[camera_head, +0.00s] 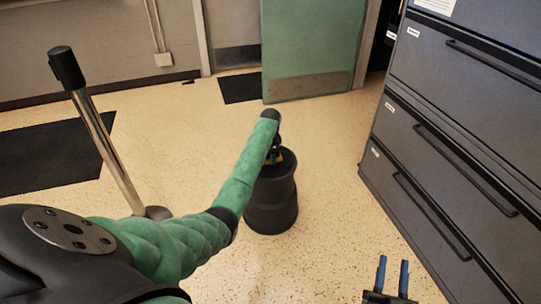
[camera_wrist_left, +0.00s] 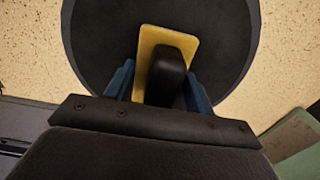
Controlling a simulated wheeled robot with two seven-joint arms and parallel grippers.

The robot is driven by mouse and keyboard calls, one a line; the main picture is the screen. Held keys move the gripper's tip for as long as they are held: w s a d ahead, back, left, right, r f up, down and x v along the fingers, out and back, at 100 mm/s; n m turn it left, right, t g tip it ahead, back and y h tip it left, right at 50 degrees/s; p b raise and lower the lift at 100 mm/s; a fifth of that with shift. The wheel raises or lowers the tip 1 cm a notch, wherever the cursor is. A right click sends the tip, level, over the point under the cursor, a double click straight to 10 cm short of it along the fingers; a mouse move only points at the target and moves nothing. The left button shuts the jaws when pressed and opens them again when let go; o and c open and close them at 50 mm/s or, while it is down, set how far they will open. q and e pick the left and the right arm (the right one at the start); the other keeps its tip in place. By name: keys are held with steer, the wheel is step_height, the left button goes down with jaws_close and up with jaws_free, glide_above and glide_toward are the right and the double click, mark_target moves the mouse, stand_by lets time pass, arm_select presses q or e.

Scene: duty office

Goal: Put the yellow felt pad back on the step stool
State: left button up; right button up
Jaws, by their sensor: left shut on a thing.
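The step stool (camera_head: 271,205) is a black round drum standing on the floor in the middle of the head view. Its dark round top (camera_wrist_left: 100,35) fills much of the left wrist view. The yellow felt pad (camera_wrist_left: 150,42) is a yellow rectangle with a dark raised part on it, seen against the stool top. My left gripper (camera_wrist_left: 160,85) is shut on the pad, its blue fingers on either side. In the head view the arm mostly hides the pad (camera_head: 288,160); whether it touches the stool top I cannot tell. My right gripper (camera_head: 392,277) is open and empty at the lower right.
A grey drawer cabinet (camera_head: 455,135) stands to the right. A metal post (camera_head: 108,150) with a black top stands to the left. Dark mats (camera_head: 45,158) lie on the floor. A green door (camera_head: 312,45) is behind. Speckled floor around the stool is clear.

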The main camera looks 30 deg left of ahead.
steer(key=shift+f, duration=0.25)
arm_select(q)
steer(key=shift+f, duration=0.15)
steer(key=o, duration=1)
steer(key=shift+o, duration=0.2)
arm_select(e)
steer(key=shift+w+a+f+g, duration=0.15)
steer(key=shift+f+g, duration=0.25)
steer(key=shift+f, duration=0.5)
steer(key=shift+r, duration=0.1)
arm_select(q)
step_height(320, 180, up, 6)
steer(key=shift+r+p, duration=0.2)
steer(key=shift+p, duration=0.4)
step_height(320, 180, up, 6)
steer(key=shift+p, duration=0.5)
arm_select(e)
steer(key=s+f+g+h, duration=0.1)
steer(key=s+f+g, duration=0.3)
steer(key=f, duration=1.8)
steer(key=g, duration=0.3)
steer(key=shift+a+f+g+h, duration=0.15)
steer(key=shift+g+h, duration=0.25)
